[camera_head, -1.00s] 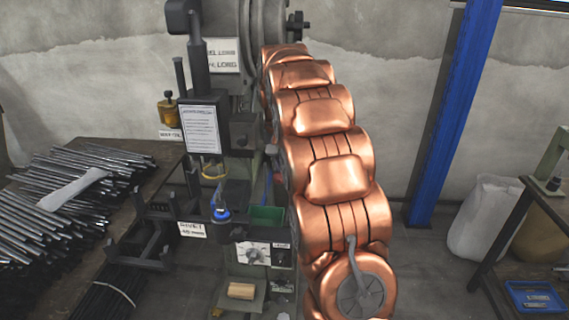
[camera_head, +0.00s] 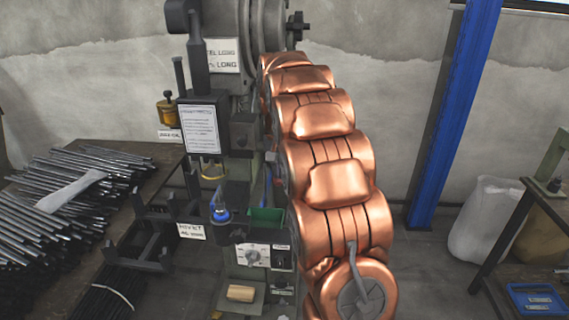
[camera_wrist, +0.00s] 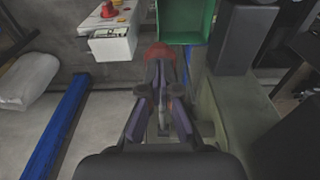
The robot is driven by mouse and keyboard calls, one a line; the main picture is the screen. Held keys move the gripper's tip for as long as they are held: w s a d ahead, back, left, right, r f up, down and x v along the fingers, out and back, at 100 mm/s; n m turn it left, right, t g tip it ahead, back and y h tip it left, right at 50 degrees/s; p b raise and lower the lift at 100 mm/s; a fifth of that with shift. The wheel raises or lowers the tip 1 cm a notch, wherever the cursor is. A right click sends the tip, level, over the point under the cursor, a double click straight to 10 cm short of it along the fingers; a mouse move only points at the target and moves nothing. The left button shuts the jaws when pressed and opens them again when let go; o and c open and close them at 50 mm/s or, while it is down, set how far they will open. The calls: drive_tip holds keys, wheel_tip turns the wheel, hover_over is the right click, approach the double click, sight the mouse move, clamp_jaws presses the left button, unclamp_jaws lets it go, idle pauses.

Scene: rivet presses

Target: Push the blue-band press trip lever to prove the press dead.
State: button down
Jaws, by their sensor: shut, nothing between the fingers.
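The press (camera_head: 240,170) stands at the centre left in the head view, with a blue-banded part (camera_head: 221,212) on its front. In the wrist view a red-tipped part (camera_wrist: 160,55) stands just beyond my gripper (camera_wrist: 160,92); I cannot tell for sure whether it is the trip lever. My gripper's fingers are shut and empty, close behind the red part; whether they touch it is unclear. In the head view my copper arm hides the gripper and the press's right side.
A green bin (camera_wrist: 186,22) is right beyond the gripper, with a dark block (camera_wrist: 243,38) to its right. A white box with a red button (camera_wrist: 112,38) is at the left. A bench with metal rods (camera_head: 80,185) and a blue post (camera_head: 455,110) flank the press.

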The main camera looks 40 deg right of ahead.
sight(279, 181)
drive_tip(key=shift+f, duration=0.15)
drive_tip(key=shift+s+a+f+b, duration=0.15)
drive_tip(key=shift+f+b, duration=0.3)
drive_tip(key=shift+f, duration=0.35)
drive_tip(key=shift+f+b, duration=0.4)
drive_tip(key=shift+f, duration=0.55)
drive_tip(key=shift+f+b, duration=0.4)
drive_tip(key=shift+f, duration=0.45)
